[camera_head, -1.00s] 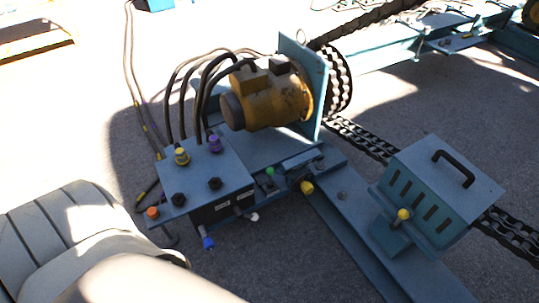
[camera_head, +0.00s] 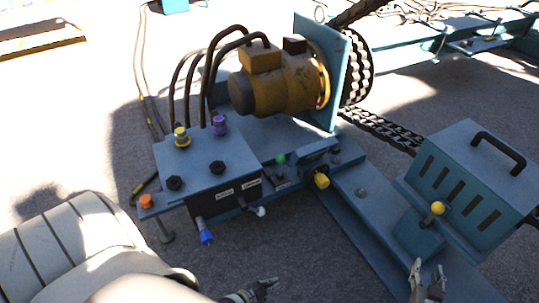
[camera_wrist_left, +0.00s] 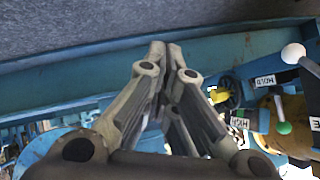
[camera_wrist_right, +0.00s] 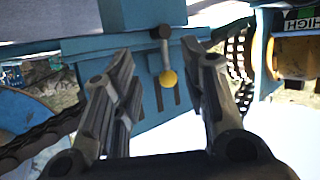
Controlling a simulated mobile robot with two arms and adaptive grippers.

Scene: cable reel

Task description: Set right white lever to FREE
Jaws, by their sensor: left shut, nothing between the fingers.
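The white lever (camera_head: 260,211) sticks out low on the right part of the control box (camera_head: 215,160) front. Beside it on the left is a blue-tipped lever (camera_head: 206,236). Two small white labels are on the box front, too small to read here. In the left wrist view a white knob (camera_wrist_left: 293,53) sits at upper right near a HOLD label (camera_wrist_left: 265,80); another label at the right edge is cut off. My left gripper (camera_head: 270,285) is shut and empty, below the white lever and apart from it. My right gripper (camera_head: 428,270) is open and empty at lower right.
A yellow motor (camera_head: 280,82) with hoses stands behind the control box. A vented blue box (camera_head: 465,180) with a yellow knob (camera_head: 438,208) is near my right gripper. A green knob (camera_head: 280,160) is right of the control box.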

